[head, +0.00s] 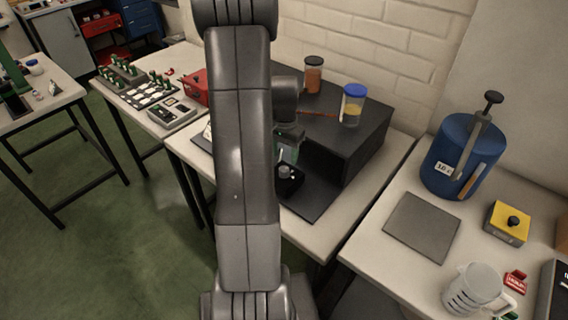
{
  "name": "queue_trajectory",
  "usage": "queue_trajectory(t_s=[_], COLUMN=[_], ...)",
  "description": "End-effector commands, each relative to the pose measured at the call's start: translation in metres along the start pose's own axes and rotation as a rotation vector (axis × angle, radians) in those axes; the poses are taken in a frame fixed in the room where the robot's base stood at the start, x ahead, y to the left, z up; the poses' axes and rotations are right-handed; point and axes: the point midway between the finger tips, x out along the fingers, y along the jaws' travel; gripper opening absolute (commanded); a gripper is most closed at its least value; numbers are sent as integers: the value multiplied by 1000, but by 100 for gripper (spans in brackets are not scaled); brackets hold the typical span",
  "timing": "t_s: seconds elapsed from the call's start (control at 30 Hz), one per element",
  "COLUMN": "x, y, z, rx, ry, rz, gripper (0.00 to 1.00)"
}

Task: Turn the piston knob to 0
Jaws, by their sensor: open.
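My gripper (291,134) is at the middle of the picture, partly hidden behind my own arm. It is open and points down, over a small black unit (291,184) with a grey round knob (285,171) on top. A clear greenish body (289,153) shows between the gripper and this unit. I cannot tell whether the gripper touches it. No knob is clearly marked as the piston knob, and I can read no scale. Another knob, black, sits on the yellow box (506,224) at the right.
A dark shelf (340,115) bears an orange-brown jar (313,74) and a blue-lidded jar (353,104). On the right table stand a blue vessel (462,157) with a lever, a grey plate (421,228) and a clear jug (472,291). A red box (196,86) stands left.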

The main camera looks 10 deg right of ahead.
Motion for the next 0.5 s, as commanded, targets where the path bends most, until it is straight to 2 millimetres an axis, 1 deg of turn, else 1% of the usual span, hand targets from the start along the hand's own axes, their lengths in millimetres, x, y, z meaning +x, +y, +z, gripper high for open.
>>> queue_trajectory(t_s=[0.03, 0.1, 0.2, 0.3, 0.5], x=[10, 22, 36, 46, 56], y=[0, 0, 0, 0, 0], z=[1, 1, 1, 0, 0], rx=[0, 0, -1, -1, -1], ry=[-4, -4, -2, -2, 0], rz=[3, 3, 1, 1, 0], gripper=[52, 52, 52, 52, 52])
